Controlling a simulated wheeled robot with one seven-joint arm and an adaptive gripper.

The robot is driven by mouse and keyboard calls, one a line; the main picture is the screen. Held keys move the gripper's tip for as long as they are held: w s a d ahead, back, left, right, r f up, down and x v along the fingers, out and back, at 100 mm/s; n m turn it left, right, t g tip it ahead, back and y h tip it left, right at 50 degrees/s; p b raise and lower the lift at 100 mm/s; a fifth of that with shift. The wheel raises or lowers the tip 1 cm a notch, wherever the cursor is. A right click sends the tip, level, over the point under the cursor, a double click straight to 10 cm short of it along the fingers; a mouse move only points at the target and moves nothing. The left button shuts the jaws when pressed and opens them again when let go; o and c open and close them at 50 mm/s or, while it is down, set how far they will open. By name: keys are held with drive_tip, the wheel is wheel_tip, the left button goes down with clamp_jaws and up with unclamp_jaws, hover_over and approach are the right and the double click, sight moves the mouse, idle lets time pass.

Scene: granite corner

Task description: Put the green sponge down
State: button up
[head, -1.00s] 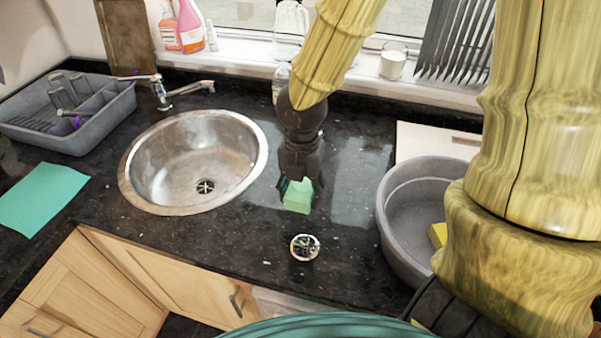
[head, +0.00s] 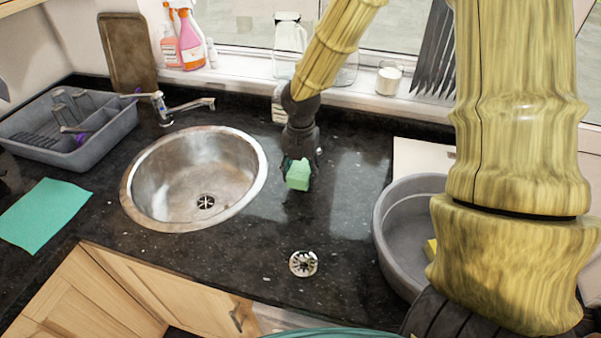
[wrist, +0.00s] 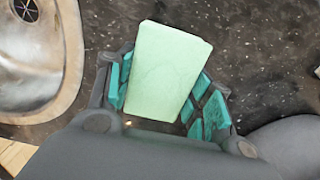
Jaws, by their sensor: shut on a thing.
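The green sponge (head: 298,174) is a pale green block between the fingers of my gripper (head: 299,168), over the dark counter to the right of the sink. In the wrist view the sponge (wrist: 166,70) sits between the teal-padded fingers of my gripper (wrist: 168,98), with one finger on each side. My gripper is shut on it. Whether the sponge touches the counter or hangs above it is hard to tell.
The round steel sink (head: 185,178) lies to the left. A grey basin (head: 392,235) with a yellow item (head: 431,248) stands to the right. A round metal strainer (head: 303,263) lies in front. A teal cloth (head: 44,214) and a grey dish rack (head: 88,146) are at far left. Bare granite surrounds the sponge.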

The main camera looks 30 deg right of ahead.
sight(300, 177)
drive_tip(key=shift+w+d+f, duration=0.1)
drive_tip(key=shift+w+d, duration=0.4)
drive_tip(key=shift+w, duration=0.2)
drive_tip(key=shift+f+p, duration=0.6)
drive_tip(key=shift+f, duration=1.15)
drive_tip(key=o, duration=0.9)
drive_tip(key=shift+f, duration=0.1)
drive_tip(key=shift+c, duration=0.2)
drive_tip(key=shift+r+b, duration=1.05)
drive_tip(key=shift+r, duration=5.1)
